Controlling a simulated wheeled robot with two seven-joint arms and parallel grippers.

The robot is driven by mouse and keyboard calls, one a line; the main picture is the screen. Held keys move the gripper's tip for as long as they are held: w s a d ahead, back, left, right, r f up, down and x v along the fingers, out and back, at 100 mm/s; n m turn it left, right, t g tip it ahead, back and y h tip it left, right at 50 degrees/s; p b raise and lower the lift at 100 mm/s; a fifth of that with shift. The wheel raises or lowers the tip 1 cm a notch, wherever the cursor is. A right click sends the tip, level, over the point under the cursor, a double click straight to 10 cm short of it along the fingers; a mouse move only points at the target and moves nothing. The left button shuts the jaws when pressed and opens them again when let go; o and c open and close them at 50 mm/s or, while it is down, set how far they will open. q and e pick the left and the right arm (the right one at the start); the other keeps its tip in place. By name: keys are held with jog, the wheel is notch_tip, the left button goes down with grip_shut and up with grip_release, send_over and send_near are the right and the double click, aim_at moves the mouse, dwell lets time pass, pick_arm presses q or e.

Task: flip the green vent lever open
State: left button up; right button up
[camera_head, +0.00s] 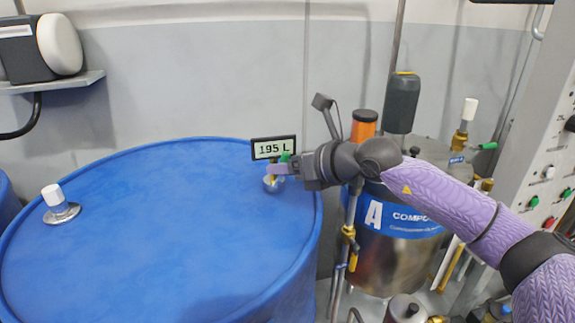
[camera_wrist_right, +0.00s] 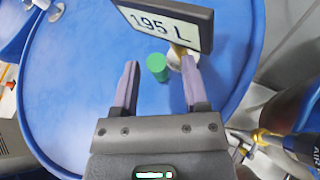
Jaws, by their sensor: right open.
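The green vent lever (camera_head: 285,157) is on a small fitting on top of the blue drum (camera_head: 150,240), just below a display reading 195 L (camera_head: 273,148). My right gripper (camera_head: 274,172) reaches in from the right and is at the lever. In the right wrist view, the green lever (camera_wrist_right: 157,66) shows as a round end between the two purple fingers of my right gripper (camera_wrist_right: 160,80). The fingers are apart, with a visible gap on each side of the lever. The brass and silver base of the fitting (camera_wrist_right: 182,58) is partly hidden behind the right finger. My left gripper is not in view.
A white-capped fitting (camera_head: 59,205) stands on the drum's left side. A metal tank with a blue label A (camera_head: 400,215) stands right of the drum, under my right arm. A control panel (camera_head: 535,140) is at far right. The drum top is mostly clear.

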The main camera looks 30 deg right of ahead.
jog(key=shift+c, duration=1.7)
grip_shut()
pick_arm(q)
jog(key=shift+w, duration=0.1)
